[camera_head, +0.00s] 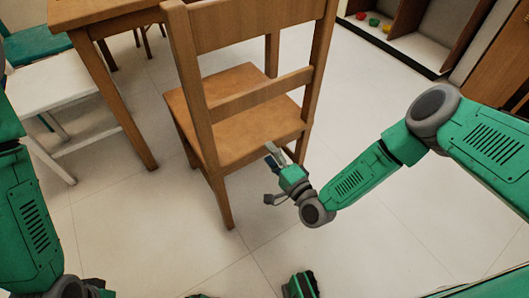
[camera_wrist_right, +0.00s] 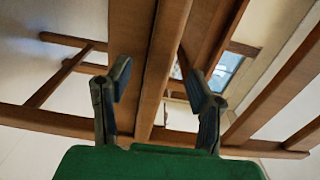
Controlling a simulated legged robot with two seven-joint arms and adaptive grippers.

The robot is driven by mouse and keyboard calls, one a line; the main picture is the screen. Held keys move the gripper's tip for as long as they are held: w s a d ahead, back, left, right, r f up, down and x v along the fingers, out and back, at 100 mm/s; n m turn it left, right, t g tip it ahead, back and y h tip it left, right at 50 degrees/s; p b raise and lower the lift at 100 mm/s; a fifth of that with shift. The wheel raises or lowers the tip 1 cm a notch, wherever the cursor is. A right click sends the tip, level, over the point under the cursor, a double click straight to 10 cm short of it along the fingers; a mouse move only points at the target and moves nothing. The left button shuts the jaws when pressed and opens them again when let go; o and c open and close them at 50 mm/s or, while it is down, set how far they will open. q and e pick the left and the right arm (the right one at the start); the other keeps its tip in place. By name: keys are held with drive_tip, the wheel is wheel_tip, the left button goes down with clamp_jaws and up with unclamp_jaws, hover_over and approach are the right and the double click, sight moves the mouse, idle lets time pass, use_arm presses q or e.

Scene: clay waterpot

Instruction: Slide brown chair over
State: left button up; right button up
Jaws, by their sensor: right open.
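The brown wooden chair (camera_head: 235,105) stands upright in the middle of the head view, its slatted back toward me. My right gripper (camera_head: 271,175) is open at the rear edge of the seat, near the back leg on the right. In the right wrist view, the open fingers of my right gripper (camera_wrist_right: 160,95) have a wooden bar of the chair (camera_wrist_right: 160,65) showing between them. I cannot tell whether they touch it. My left arm comes in at the left edge; its hand is cut off at the bottom and its fingers do not show.
A wooden table (camera_head: 98,12) stands left of the chair, its near leg close by. A shelf (camera_head: 408,40) with small coloured bowls stands at the back right. Pale tiled floor (camera_head: 375,225) is open at the right.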

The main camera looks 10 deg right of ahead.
drive_tip(key=w, duration=0.4)
drive_tip(key=shift+a, duration=0.2)
drive_tip(key=shift+w+a, duration=0.1)
drive_tip(key=shift+a, duration=0.25)
drive_tip(key=c, duration=1.1)
drive_tip(key=shift+d+f, duration=0.1)
drive_tip(key=shift+d, duration=0.05)
clamp_jaws()
